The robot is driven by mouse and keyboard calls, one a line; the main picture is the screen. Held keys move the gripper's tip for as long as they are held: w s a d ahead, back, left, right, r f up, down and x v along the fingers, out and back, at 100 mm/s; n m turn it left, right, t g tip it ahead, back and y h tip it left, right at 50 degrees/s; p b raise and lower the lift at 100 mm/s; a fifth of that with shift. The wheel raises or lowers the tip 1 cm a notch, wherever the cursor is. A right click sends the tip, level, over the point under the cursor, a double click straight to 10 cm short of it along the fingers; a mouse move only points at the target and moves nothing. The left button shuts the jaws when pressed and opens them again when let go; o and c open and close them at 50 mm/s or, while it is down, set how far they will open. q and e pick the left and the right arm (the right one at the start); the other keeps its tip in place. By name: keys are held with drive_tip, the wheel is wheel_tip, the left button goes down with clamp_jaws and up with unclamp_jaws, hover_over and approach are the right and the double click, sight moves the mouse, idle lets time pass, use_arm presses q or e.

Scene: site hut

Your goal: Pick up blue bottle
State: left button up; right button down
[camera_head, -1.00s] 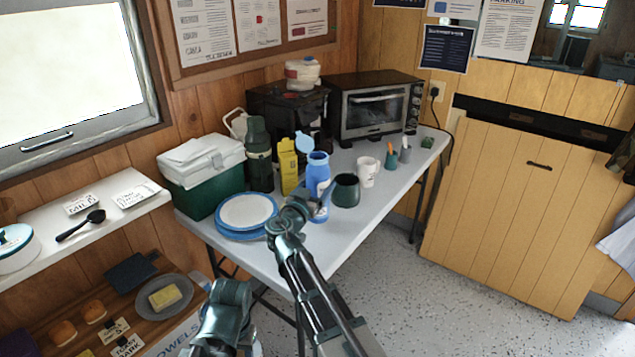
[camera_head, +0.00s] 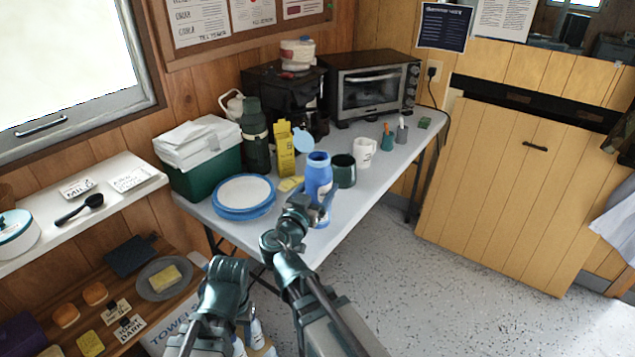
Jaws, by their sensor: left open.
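The blue bottle (camera_head: 318,170) stands upright near the front edge of the white table (camera_head: 349,211), in front of the dark green mug. It has a pale label low on its side. My left gripper (camera_head: 317,207) is at the lower part of the bottle, on the near side, with its jaws open. The fingers overlap the bottle's lower part in the view; I cannot tell if they touch it. The bottle's base is partly hidden by the gripper. My right gripper is not in view.
A dark green mug (camera_head: 344,171) stands close behind the bottle to the right, with a white mug (camera_head: 364,152) beyond. Blue-rimmed plates (camera_head: 243,194) lie to the left. A yellow box (camera_head: 284,155) and green flask (camera_head: 254,142) stand behind. The table's front right is clear.

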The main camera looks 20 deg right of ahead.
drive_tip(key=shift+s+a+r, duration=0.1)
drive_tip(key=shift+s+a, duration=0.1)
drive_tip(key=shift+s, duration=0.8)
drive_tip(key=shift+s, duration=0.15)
